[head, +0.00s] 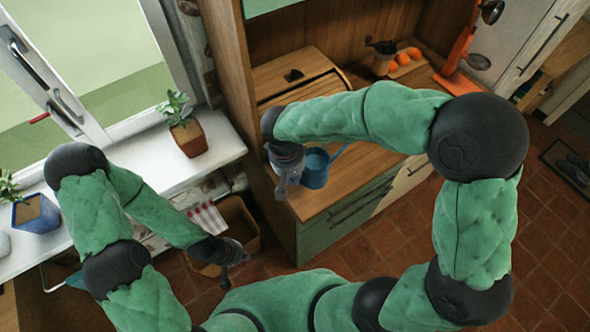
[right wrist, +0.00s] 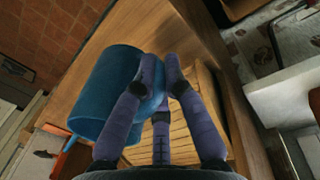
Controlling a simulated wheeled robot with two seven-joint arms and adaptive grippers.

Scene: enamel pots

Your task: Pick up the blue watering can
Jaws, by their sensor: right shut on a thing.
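The blue watering can (head: 316,170) stands at the front left of the wooden counter, its thin spout pointing up and right in the head view. In the right wrist view the can (right wrist: 106,92) fills the left middle. My right gripper (head: 281,190) is at the can's left side. In the right wrist view its purple fingers (right wrist: 160,72) are shut on a blue part of the can, which they partly hide. My left gripper (head: 226,280) hangs low at the lower left, away from the can; its finger opening is too small to tell.
The wooden counter (head: 375,160) is mostly clear right of the can. A slatted wooden box (head: 296,78) stands behind. Oranges (head: 403,57) and an orange stand (head: 459,50) are at the back. A potted plant (head: 187,135) is on the white sill. A brown bin (head: 238,217) stands below.

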